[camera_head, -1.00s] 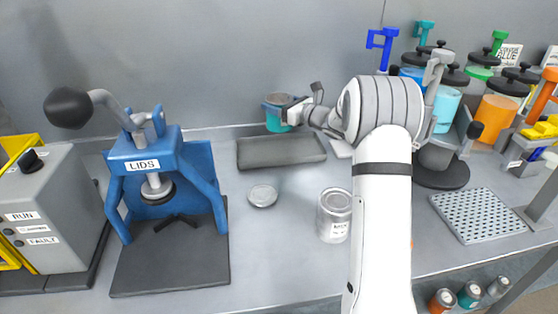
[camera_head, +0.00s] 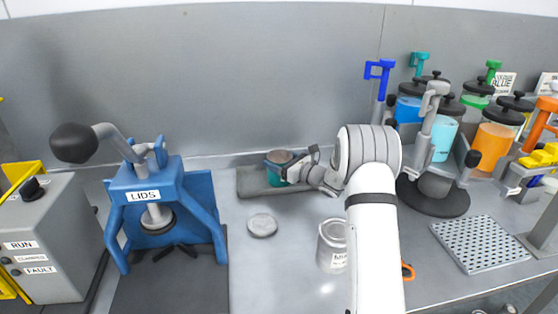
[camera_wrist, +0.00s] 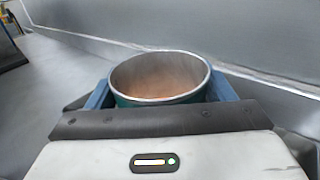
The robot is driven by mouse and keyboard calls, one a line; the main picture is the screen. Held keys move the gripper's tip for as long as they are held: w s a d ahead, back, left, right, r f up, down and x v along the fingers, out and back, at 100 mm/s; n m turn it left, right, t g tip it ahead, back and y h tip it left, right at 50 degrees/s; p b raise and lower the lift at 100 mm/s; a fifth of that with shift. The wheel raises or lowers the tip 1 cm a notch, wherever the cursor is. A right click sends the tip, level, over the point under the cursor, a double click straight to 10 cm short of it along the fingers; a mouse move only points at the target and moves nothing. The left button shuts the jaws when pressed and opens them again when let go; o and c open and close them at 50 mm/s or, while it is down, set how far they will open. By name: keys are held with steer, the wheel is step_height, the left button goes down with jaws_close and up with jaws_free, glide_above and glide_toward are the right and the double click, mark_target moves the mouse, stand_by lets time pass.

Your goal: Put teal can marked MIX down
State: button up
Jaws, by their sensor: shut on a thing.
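The teal can (camera_head: 276,178) is in my gripper (camera_head: 279,164), over or on the dark grey tray (camera_head: 250,185) at the back of the bench. In the wrist view the can (camera_wrist: 160,80) is open at the top, with brownish contents inside, and the blue fingers (camera_wrist: 160,92) close on it from both sides. The can looks upright. Its MIX marking does not show. I cannot tell whether its base touches the tray.
A lid (camera_head: 262,225) lies on the bench, left of a silver open-looking can (camera_head: 332,245) with a label. The blue LIDS press (camera_head: 150,195) stands at left. A perforated plate (camera_head: 482,243) and a paint dispenser carousel (camera_head: 433,195) are at right.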

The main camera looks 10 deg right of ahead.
steer(key=shift+f, duration=0.1)
steer(key=o, duration=1.2)
steer(key=shift+o, duration=0.2)
